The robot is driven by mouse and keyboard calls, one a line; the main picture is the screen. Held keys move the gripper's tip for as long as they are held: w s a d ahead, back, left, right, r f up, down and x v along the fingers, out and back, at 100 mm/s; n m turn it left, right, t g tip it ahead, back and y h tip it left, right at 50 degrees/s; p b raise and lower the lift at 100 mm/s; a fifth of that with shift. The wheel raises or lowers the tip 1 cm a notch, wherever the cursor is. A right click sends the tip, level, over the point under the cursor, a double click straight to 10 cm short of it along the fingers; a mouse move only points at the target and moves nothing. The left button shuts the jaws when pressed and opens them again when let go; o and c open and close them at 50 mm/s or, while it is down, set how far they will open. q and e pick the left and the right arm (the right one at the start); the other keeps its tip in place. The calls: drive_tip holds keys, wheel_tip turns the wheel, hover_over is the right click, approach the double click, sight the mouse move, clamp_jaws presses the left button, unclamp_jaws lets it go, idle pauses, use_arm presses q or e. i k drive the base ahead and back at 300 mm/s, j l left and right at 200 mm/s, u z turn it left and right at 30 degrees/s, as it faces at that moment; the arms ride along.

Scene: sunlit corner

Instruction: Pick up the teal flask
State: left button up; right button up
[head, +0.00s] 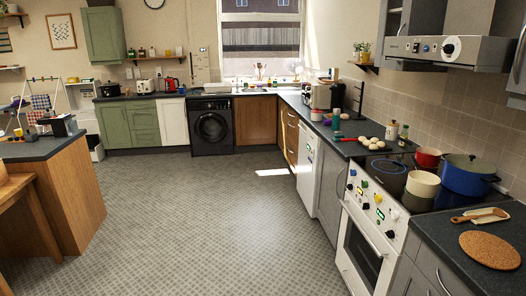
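A small upright teal item (336,121), which looks like the teal flask, stands on the right-hand counter. It is beyond the stove, near the counter's front edge, just behind a red-handled utensil. It is small in the head view, so its details are hard to tell. Neither of my grippers is in view, and nothing is seen touching the flask.
Eggs (371,143) and small bottles sit nearer on that counter. The stove (381,205) holds a blue pot (467,178), a cream pot (422,184) and a red pot (428,156). A wooden island (75,190) stands left. The tiled floor (210,220) between is clear.

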sight(336, 111)
drive_tip(key=i+j, duration=0.3)
drive_tip(key=i, duration=0.15)
drive_tip(key=i+j+u, duration=0.1)
drive_tip(key=i+j, duration=0.15)
drive_tip(key=i, duration=0.15)
drive_tip(key=i+j, duration=0.25)
drive_tip(key=i, duration=0.2)
drive_tip(key=i+j+u, duration=0.1)
drive_tip(key=i+j, duration=0.15)
drive_tip(key=i, duration=0.15)
drive_tip(key=i+z, duration=0.2)
drive_tip(key=i, duration=0.4)
drive_tip(key=i+z, duration=0.25)
drive_tip(key=i, duration=0.3)
drive_tip(key=i+j+z, duration=0.2)
drive_tip(key=i, duration=0.4)
drive_tip(key=i+j+z, duration=0.2)
drive_tip(key=i, duration=0.35)
